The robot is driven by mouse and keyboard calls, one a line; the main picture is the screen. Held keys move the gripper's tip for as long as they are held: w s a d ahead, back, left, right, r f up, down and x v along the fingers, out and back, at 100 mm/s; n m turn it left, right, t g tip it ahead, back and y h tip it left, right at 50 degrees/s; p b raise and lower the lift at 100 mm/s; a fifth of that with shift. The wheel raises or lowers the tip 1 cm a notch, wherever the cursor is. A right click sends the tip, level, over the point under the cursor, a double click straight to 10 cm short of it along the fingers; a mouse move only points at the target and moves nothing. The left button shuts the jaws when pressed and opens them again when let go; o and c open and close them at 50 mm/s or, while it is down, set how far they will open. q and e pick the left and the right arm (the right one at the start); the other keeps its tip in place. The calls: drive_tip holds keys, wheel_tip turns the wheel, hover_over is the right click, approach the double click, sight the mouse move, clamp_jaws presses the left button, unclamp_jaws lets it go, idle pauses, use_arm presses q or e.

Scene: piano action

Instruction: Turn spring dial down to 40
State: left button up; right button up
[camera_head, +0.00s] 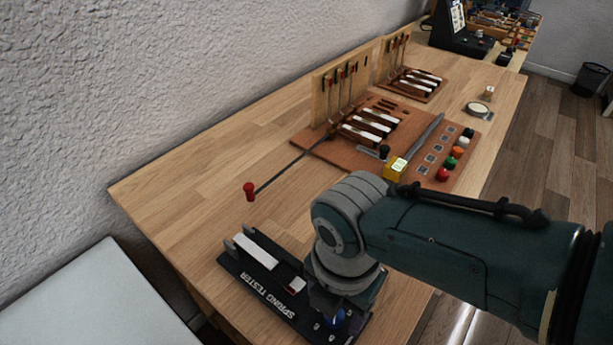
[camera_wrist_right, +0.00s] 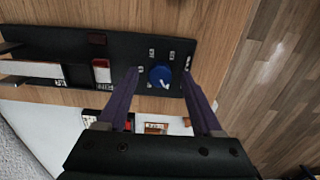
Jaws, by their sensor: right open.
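The spring tester (camera_head: 262,282) is a black panel lying at the near end of the wooden bench. Its round blue dial (camera_wrist_right: 160,76), with a white pointer mark and small white labels around it, shows in the right wrist view. In the head view the dial (camera_head: 334,318) is partly hidden beneath my right arm. My right gripper (camera_wrist_right: 163,80) is open, with its two purple fingers on either side of the dial; I cannot tell whether they touch it. The numbers at the dial are too small to read. My left gripper is not in view.
A red-ended rod (camera_head: 250,191) lies behind the tester. A wooden key-action model (camera_head: 338,151), a yellow block (camera_head: 396,168) and several coloured buttons stand farther along the bench (camera_head: 190,190). A white surface (camera_head: 85,300) is at the lower left. Bare bench lies left of the rod.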

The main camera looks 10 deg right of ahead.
wheel_tip(320, 180, up, 10)
drive_tip(key=p, duration=0.4)
drive_tip(key=shift+f+p, duration=0.2)
drive_tip(key=shift+p, duration=0.15)
